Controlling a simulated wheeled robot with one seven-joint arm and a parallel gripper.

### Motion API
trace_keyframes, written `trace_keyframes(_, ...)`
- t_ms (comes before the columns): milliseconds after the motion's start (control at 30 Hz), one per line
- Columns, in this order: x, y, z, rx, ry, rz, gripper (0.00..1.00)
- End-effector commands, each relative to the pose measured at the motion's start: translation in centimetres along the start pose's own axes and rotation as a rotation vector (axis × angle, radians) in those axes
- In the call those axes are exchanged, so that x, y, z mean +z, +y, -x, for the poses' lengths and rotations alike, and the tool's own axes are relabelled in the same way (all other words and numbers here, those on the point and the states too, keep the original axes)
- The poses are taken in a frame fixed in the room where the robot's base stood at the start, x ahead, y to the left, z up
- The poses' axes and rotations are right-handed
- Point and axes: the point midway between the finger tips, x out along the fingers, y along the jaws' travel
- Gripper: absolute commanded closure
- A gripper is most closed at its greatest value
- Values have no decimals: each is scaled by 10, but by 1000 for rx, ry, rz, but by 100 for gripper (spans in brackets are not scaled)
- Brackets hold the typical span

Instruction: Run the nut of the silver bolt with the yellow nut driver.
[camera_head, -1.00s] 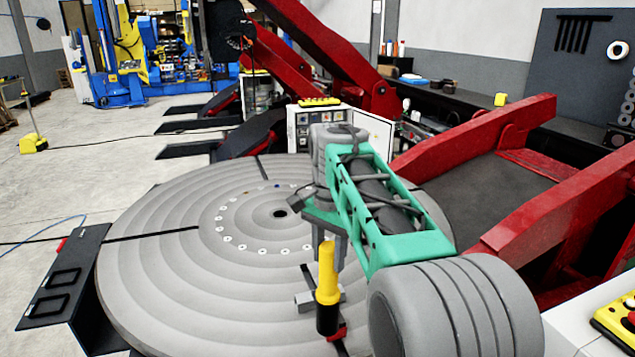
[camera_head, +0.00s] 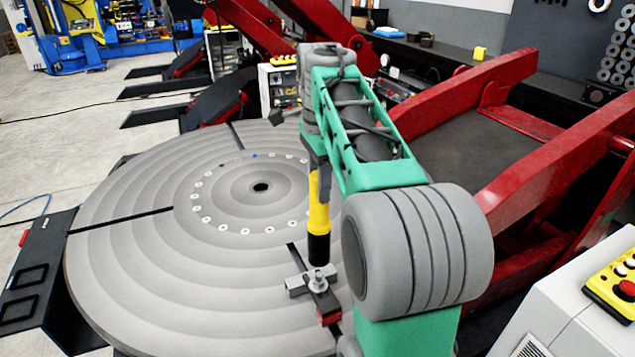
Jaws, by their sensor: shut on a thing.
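The yellow nut driver (camera_head: 319,215) hangs upright in my gripper (camera_head: 318,165), which is shut on the top of its handle. Its black socket end (camera_head: 318,249) points down. Just below it in the picture stands the silver bolt with its nut (camera_head: 318,281), on a grey clamp bar (camera_head: 297,286). The socket's lower end shows just above the bolt top; I cannot tell the exact gap or whether they line up in depth. The fingers are partly hidden by my arm.
The clamp sits in a slot of the large round grey table (camera_head: 130,260), with a red block (camera_head: 329,316) at its near end. Red beams (camera_head: 560,165) rise on the right. A white cabinet with a yellow button box (camera_head: 615,285) stands at the near right.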

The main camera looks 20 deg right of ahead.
Motion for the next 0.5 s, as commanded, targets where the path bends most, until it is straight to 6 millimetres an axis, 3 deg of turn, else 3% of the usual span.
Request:
trace_keyframes(167,1,0,-5,-3,1,3,100)
trace_keyframes(500,3,0,-41,-3,1,5,100)
